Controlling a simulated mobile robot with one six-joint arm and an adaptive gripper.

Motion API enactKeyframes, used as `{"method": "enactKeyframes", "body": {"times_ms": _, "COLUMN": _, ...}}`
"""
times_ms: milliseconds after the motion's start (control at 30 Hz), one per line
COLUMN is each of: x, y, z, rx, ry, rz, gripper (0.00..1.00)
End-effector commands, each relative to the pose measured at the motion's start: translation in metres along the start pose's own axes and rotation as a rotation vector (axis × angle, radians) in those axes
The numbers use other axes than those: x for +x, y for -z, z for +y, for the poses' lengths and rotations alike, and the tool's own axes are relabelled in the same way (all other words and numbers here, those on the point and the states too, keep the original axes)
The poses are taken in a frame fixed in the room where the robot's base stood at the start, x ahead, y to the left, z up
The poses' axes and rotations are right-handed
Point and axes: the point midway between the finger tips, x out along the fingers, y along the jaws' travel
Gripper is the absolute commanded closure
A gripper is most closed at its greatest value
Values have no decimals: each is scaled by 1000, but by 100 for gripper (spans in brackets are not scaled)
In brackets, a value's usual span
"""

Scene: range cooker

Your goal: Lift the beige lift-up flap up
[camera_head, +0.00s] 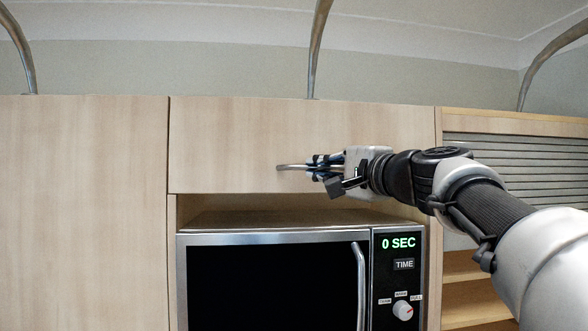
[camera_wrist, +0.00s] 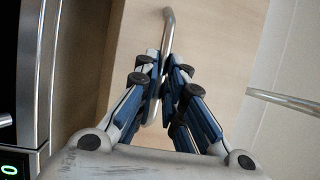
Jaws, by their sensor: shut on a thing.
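The beige lift-up flap (camera_head: 230,140) is a pale wood panel above the microwave. It hangs down and looks about flush with the panel to its left. A metal bar handle (camera_head: 290,167) runs along its lower part, and its left end shows past my fingers. My gripper (camera_head: 318,168) reaches in from the right and is shut on this handle. In the wrist view the blue-padded fingers of my gripper (camera_wrist: 162,80) close around the handle (camera_wrist: 168,28), with the flap (camera_wrist: 215,40) behind. The gripped part is mostly hidden by the fingers.
A microwave (camera_head: 275,238) with a vertical door handle stands in the niche under the flap. A tall wood panel (camera_head: 80,210) is on the left, a slatted shutter (camera_head: 520,160) on the right. Curved metal tubes (camera_head: 316,50) rise above the cabinet.

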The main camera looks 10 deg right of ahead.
Motion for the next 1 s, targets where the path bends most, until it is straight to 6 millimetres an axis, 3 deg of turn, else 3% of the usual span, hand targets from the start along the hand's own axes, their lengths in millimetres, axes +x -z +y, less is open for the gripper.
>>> {"method": "enactKeyframes", "body": {"times_ms": 567, "x": -4, "y": -1, "z": -4, "rx": 14, "ry": -28, "rz": 3, "gripper": 100}}
{"method": "enactKeyframes", "body": {"times_ms": 1000, "x": -41, "y": -17, "z": -33, "rx": 50, "ry": -115, "rz": 3, "gripper": 100}}
